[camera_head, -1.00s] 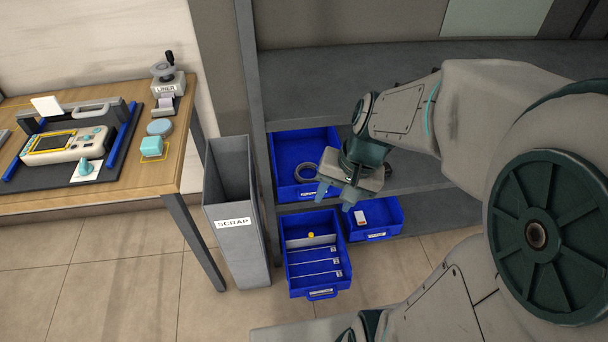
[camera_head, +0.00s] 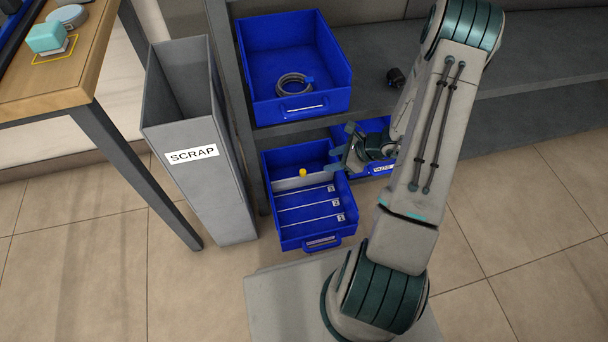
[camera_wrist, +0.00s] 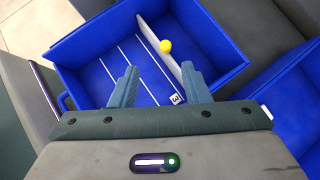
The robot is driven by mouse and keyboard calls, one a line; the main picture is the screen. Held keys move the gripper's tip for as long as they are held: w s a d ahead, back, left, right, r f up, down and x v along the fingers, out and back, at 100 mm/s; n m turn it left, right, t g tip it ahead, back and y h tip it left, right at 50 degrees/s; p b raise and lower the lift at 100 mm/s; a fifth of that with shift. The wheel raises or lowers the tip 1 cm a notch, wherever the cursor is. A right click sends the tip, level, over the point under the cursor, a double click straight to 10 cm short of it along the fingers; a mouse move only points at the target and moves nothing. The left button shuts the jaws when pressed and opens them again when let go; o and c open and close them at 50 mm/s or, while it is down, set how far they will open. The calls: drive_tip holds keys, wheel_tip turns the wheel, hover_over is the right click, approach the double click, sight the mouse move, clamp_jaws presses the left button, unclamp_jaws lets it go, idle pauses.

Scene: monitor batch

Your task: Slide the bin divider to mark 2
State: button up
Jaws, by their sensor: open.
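The bin divider (camera_head: 292,183) is a pale grey plate with a yellow knob (camera_head: 302,172) on top. It stands across the lower blue bin (camera_head: 271,225), behind the white line labelled 3. More labelled white lines lie on the floor toward the handle; the middle one is mark 2 (camera_head: 336,203). My gripper (camera_head: 342,150) is open and empty at the bin's right rear side. In the wrist view, my gripper (camera_wrist: 159,72) reaches over the bin, and its right finger overlaps the near end of the divider (camera_wrist: 150,34). The yellow knob (camera_wrist: 166,46) is beyond the fingertips. Contact cannot be told.
An upper blue bin (camera_head: 259,78) on the shelf holds a grey ring (camera_head: 293,85). Another blue bin (camera_head: 345,133) is right of the divider bin, partly behind my gripper. A grey scrap bin (camera_head: 215,205) stands left. Floor in front of the divider bin is partly clear.

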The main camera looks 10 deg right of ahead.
sight(305, 171)
drive_tip(key=shift+m, duration=0.6)
drive_tip(key=b+x, duration=0.2)
drive_tip(key=x, duration=0.3)
drive_tip(key=d+f+b+x, duration=0.1)
drive_tip(key=b+x, duration=0.1)
drive_tip(key=x, duration=0.3)
drive_tip(key=b+x, duration=0.2)
drive_tip(key=x, duration=0.3)
drive_tip(key=shift+d+f, duration=0.2)
drive_tip(key=shift+f, duration=0.3)
drive_tip(key=shift+w, duration=0.1)
clamp_jaws()
